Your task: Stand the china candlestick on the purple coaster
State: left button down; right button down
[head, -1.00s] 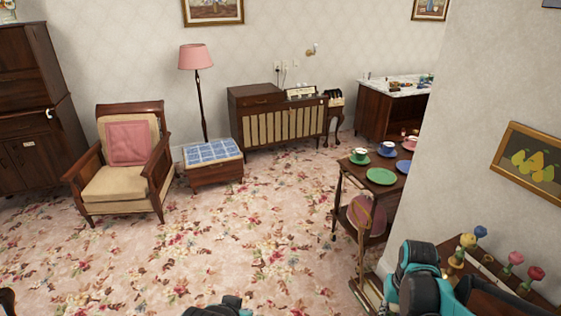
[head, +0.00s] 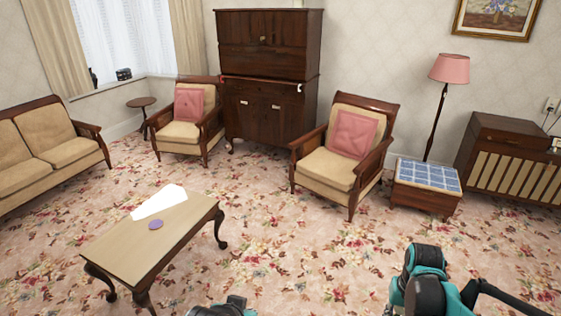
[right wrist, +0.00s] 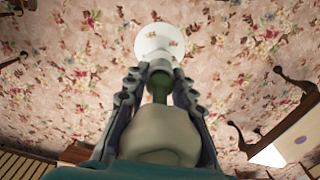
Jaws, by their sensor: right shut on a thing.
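The purple coaster (head: 156,225) lies flat on the coffee table (head: 125,250) in the head view, and it also shows small at the right of the right wrist view (right wrist: 300,139). My right gripper (right wrist: 158,75) is shut on the china candlestick (right wrist: 159,43). The candlestick's round, pale end with small coloured marks points away from the wrist, beyond the fingertips. The fingers hide part of the candlestick. Floor carpet lies behind it, well apart from the table. In the head view only parts of my arms show at the bottom edge; my left gripper is out of view.
White papers (head: 160,202) lie on the coffee table beside the coaster. Armchairs (head: 341,155), a sofa (head: 45,140), a tiled low table (head: 427,178) and a dark cabinet (head: 265,110) stand around. Flowered carpet (head: 300,260) is open between the coffee table and the right armchair.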

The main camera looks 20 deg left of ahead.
aim_at(155, 223)
jog(key=i+j+u, duration=0.1)
jog(key=u, duration=0.35)
jog(key=i+j+u, duration=0.1)
jog(key=j+u, duration=0.3)
jog(key=i+u, duration=0.15)
jog(key=u, duration=0.3)
jog(key=i+j+u, duration=0.1)
jog(key=u, duration=0.3)
jog(key=i+j+u, duration=0.25)
jog(key=i+u, duration=0.15)
jog(key=i+j+u, duration=0.15)
jog(key=i+u, duration=0.8)
jog(key=i, duration=1.2)
jog(key=i+z, duration=0.45)
jog(key=z, duration=0.2)
jog(key=i+j+z, duration=0.15)
jog(key=z, duration=0.2)
jog(key=i+z, duration=0.2)
jog(key=z, duration=0.25)
jog(key=i+z, duration=0.25)
jog(key=z, duration=0.25)
jog(key=i+j+z, duration=0.1)
jog(key=z, duration=0.35)
jog(key=i+j+z, duration=0.25)
jog(key=z, duration=0.2)
jog(key=i, duration=0.05)
